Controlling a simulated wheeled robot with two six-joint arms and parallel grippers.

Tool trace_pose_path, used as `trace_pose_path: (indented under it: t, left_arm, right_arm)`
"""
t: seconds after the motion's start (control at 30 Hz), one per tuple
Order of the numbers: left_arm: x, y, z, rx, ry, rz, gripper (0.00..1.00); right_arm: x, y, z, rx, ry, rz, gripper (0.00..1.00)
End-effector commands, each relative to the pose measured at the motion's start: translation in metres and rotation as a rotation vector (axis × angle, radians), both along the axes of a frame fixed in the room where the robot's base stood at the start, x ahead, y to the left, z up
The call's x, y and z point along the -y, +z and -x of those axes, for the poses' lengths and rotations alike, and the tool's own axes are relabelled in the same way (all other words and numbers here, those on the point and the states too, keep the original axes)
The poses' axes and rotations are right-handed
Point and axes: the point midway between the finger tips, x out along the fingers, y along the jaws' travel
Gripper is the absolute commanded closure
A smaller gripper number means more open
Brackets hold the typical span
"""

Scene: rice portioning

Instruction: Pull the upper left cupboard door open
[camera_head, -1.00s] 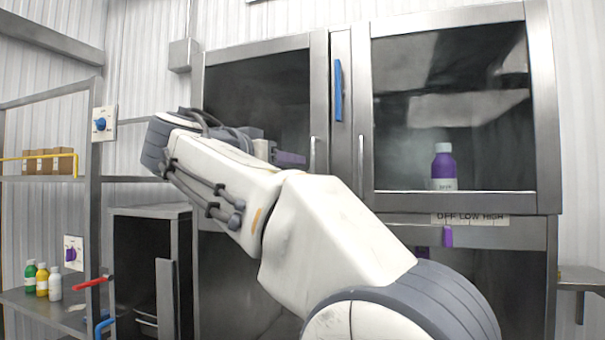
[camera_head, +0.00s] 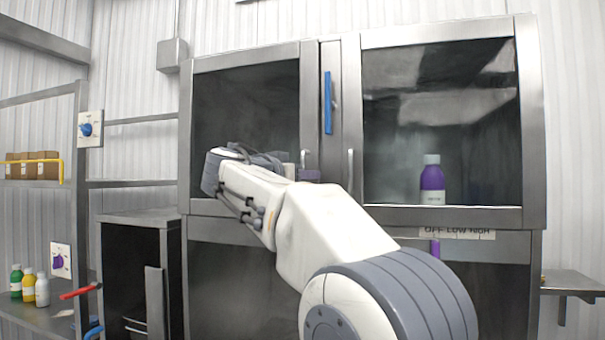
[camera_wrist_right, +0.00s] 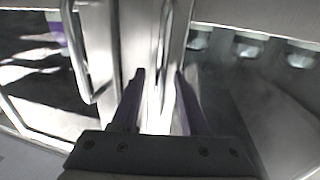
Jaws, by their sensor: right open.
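The upper left cupboard door (camera_head: 246,63) has a steel frame and dark glass, and it looks shut. Its vertical bar handle (camera_head: 306,158) is at the lower right of its frame. My right gripper (camera_head: 308,173) is at this handle, partly hidden behind my own forearm. In the right wrist view, the two purple fingers of my right gripper (camera_wrist_right: 160,85) are apart. A vertical bar, which looks like the left door's handle (camera_wrist_right: 166,38), shows between them; contact cannot be told. My left gripper is not in view.
The upper right door (camera_head: 440,215) is shut, with its own handle (camera_head: 350,170) close to my gripper and a purple bottle (camera_head: 432,182) behind its glass. A blue handle (camera_head: 327,103) sits on the middle post. Shelving (camera_head: 83,210) stands at the left.

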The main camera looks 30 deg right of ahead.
Motion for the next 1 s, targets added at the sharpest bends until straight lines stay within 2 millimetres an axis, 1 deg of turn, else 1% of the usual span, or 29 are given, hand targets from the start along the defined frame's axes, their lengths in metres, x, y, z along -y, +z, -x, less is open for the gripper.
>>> trace_pose_path:
  t: [0.07, 0.2, 1.0]
  left_arm:
    - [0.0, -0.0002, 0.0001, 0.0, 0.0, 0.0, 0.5]
    - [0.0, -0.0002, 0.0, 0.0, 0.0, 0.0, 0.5]
    - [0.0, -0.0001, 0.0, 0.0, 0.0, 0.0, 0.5]
  right_arm:
    - [-0.0002, -0.0002, 0.0, 0.0, 0.0, 0.0, 0.55]
    - [-0.0004, 0.0, 0.0001, 0.0, 0.0, 0.0, 1.0]
    - [-0.0006, 0.0008, 0.0003, 0.001, 0.001, 0.001, 1.0]
